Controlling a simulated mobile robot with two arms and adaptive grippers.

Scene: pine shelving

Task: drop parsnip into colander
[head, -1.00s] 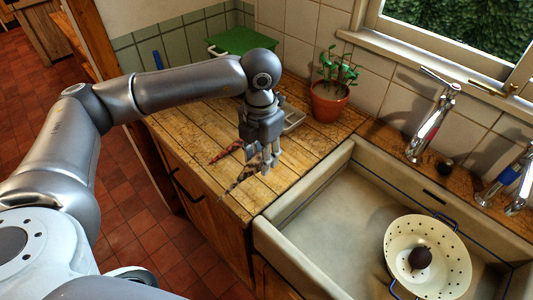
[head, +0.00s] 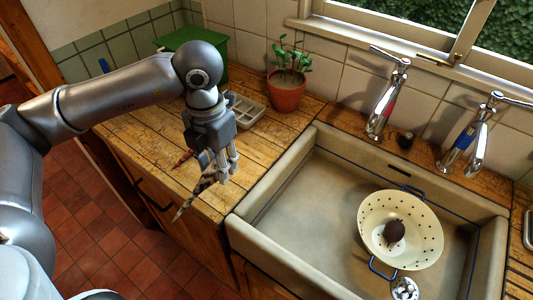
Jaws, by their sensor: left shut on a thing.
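The parsnip (head: 199,190) is a long, mottled brown and cream root. My left gripper (head: 224,172) points down over the front of the wooden counter and is shut on its thick end. The thin end slants down to the left, past the counter's front edge in the picture. The colander (head: 374,245) is cream with dark holes and blue handles. It stands in the sink, right of and apart from the gripper, with a dark round item (head: 394,231) inside. My right gripper is not in view.
A reddish root (head: 183,158) lies on the counter (head: 150,150) behind the parsnip. A grey tray (head: 243,111), a potted plant (head: 287,92) and a green box (head: 196,42) stand farther back. Two taps (head: 391,95) (head: 474,135) rise behind the sink (head: 290,215). The sink's left half is empty.

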